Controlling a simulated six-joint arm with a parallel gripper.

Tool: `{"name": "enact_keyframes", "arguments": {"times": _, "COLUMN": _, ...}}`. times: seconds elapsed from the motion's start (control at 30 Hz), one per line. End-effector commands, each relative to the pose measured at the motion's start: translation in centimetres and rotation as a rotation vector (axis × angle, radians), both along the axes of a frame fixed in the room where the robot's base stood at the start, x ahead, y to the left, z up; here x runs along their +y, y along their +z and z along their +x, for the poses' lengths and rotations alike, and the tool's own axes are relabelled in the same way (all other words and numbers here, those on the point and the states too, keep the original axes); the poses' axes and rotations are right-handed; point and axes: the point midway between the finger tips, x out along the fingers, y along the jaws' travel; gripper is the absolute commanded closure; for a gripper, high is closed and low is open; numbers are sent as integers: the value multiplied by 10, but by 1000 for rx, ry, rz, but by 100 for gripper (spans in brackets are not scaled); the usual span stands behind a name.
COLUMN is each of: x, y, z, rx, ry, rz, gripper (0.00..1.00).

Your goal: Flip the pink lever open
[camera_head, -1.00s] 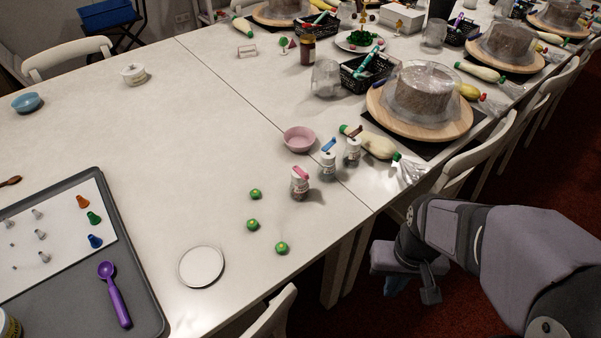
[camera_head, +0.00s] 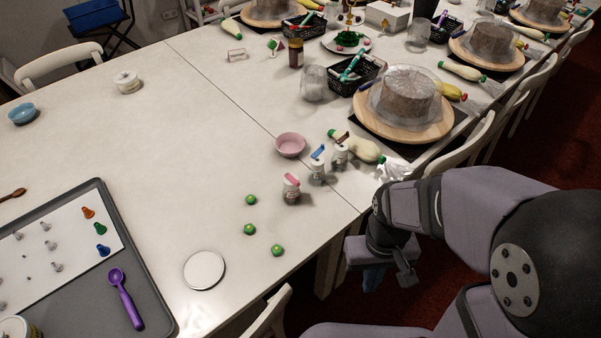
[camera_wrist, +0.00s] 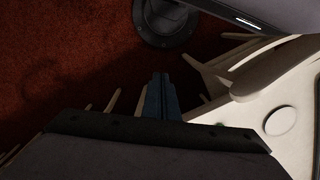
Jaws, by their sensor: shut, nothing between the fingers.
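In the wrist view my gripper's blue fingers (camera_wrist: 159,92) are together and empty. The jar cannot be made out in the wrist view.
Jars with a blue lever (camera_head: 317,167) and a brown lever (camera_head: 340,151) stand close behind. A pink bowl (camera_head: 290,144), several green pieces (camera_head: 250,229) and a white disc (camera_head: 204,269) lie around. Chairs (camera_head: 262,321) line the table edge.

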Motion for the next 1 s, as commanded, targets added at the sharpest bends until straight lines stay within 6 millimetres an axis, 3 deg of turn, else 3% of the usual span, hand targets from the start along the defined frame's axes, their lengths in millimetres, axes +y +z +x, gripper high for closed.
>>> {"name": "enact_keyframes", "arguments": {"times": 0.03, "x": 0, "y": 20, "z": -4, "rx": 22, "ry": 39, "rz": -15, "gripper": 100}}
{"name": "enact_keyframes", "arguments": {"times": 0.17, "x": -7, "y": 37, "z": 0, "rx": 27, "ry": 190, "rz": -77, "gripper": 100}}
{"name": "enact_keyframes", "arguments": {"times": 0.23, "x": -10, "y": 44, "z": 16, "rx": -19, "ry": 318, "rz": -112, "gripper": 100}}
{"name": "enact_keyframes", "arguments": {"times": 0.37, "x": -3, "y": 40, "z": 61, "rx": -167, "ry": 568, "rz": -133, "gripper": 100}}
{"name": "enact_keyframes", "arguments": {"times": 0.5, "x": 24, "y": 39, "z": 107, "rx": -353, "ry": 823, "rz": -103, "gripper": 100}}
{"name": "enact_keyframes", "arguments": {"times": 0.6, "x": 52, "y": 47, "z": 129, "rx": -478, "ry": 983, "rz": -62, "gripper": 100}}
{"name": "enact_keyframes", "arguments": {"times": 0.8, "x": 101, "y": 64, "z": 146, "rx": -658, "ry": 1195, "rz": 34, "gripper": 100}}
{"name": "enact_keyframes", "arguments": {"times": 1.0, "x": 126, "y": 76, "z": 150, "rx": -751, "ry": 1261, "rz": 93, "gripper": 100}}
